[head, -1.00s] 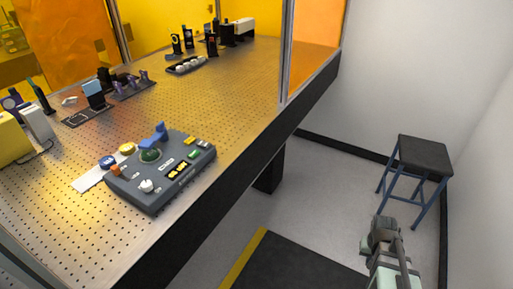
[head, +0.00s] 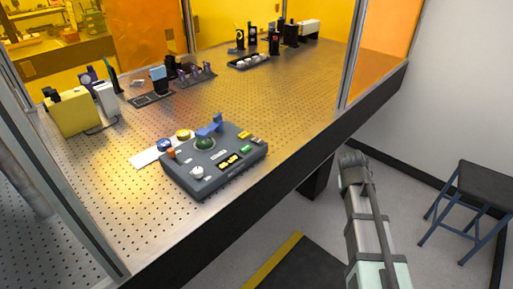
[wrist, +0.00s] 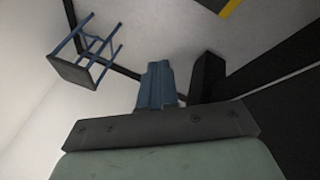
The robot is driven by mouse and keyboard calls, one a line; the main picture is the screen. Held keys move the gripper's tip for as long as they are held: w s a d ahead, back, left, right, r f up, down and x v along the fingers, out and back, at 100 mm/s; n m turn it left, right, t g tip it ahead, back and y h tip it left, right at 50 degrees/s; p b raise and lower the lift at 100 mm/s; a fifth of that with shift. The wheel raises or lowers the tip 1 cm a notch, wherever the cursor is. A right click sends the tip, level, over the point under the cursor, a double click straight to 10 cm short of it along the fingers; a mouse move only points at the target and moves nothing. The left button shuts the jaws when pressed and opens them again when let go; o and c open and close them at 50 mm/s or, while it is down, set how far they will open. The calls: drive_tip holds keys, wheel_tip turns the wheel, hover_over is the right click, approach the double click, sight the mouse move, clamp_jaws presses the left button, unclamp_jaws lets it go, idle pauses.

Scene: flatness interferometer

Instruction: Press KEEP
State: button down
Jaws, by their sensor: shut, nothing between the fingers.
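The dark grey control box (head: 185,180) sits on the perforated table near its front edge in the head view. The lettering is too small to read, so I cannot tell which control is KEEP. My gripper (wrist: 157,68) is shut and empty in the wrist view, above the floor and away from the box. In the head view my arm shows right of the table, with no fingers distinguishable.
The table (head: 290,100) carries optics at the back and a yellow block (head: 72,113) at left. Frame posts (head: 368,50) and orange panels border it. A stool (head: 480,190) stands at right; it also shows in the wrist view (wrist: 75,70).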

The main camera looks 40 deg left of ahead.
drive_tip(key=s+a+r+n+t+y, duration=0.1)
drive_tip(key=s+a+r, duration=0.3)
drive_tip(key=a+r, duration=0.4)
drive_tip(key=s+a+r+n+t, duration=0.1)
drive_tip(key=s+a+r, duration=0.3)
drive_tip(key=a, duration=0.6)
wheel_tip(320, 180, up, 16)
drive_tip(key=n+t+y, duration=0.2)
hover_over(243, 149)
drive_tip(key=shift+f, duration=0.15)
drive_tip(key=shift+f, duration=4.4)
drive_tip(key=shift+f, duration=0.2)
drive_tip(key=shift+f, duration=0.25)
